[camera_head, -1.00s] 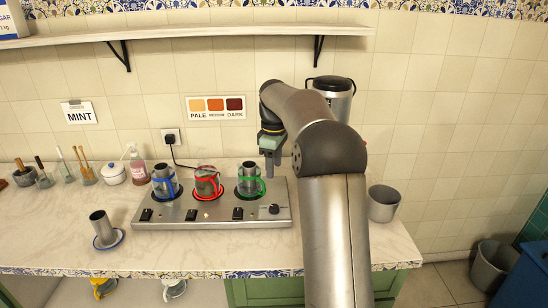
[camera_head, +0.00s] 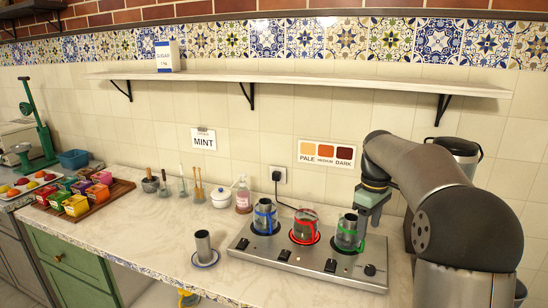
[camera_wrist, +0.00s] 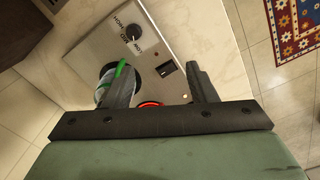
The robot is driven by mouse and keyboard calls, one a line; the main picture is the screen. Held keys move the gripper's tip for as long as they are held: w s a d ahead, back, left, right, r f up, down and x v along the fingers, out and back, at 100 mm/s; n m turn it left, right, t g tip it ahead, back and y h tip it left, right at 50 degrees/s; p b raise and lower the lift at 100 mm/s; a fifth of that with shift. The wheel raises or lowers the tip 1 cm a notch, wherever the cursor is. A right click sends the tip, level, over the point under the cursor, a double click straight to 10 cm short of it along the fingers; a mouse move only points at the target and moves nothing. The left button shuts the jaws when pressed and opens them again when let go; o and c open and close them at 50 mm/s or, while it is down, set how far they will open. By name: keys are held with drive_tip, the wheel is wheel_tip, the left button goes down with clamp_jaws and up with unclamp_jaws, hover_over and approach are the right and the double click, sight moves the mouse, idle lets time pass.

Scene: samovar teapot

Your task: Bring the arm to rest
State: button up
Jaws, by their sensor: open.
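My gripper (camera_head: 367,209) hangs above the right end of the steel hot plate (camera_head: 310,258) in the head view, its fingers pointing down. In the wrist view my gripper (camera_wrist: 160,92) has its two dark fingers spread apart, with nothing held between them. The green-handled pot (camera_head: 349,232) stands on the right burner, just left of and below the gripper. In the wrist view the green-handled pot (camera_wrist: 104,88) is partly hidden behind one finger. The red-ringed pot (camera_head: 305,225) and the blue-handled pot (camera_head: 264,216) stand on the other burners.
A steel cup (camera_head: 203,245) stands on a saucer left of the hot plate. A sugar bowl (camera_head: 221,197), a pink bottle (camera_head: 243,197) and a tray of colourful boxes (camera_head: 122,190) are further left. A wall shelf (camera_head: 300,84) runs above. A dark-lidded canister (camera_head: 458,150) is behind my arm.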

drive_tip(key=s+a+f+m, duration=0.2)
drive_tip(key=s+a+f, duration=0.1)
drive_tip(key=s, duration=0.7)
drive_tip(key=s+a+f+m, duration=0.3)
drive_tip(key=s+a, duration=0.3)
drive_tip(key=s, duration=0.5)
drive_tip(key=s+a+f+m, duration=0.2)
drive_tip(key=s+a+f, duration=0.2)
drive_tip(key=s, duration=0.6)
drive_tip(key=shift+s+a+f+m, duration=0.15)
drive_tip(key=shift+s+a+m, duration=0.15)
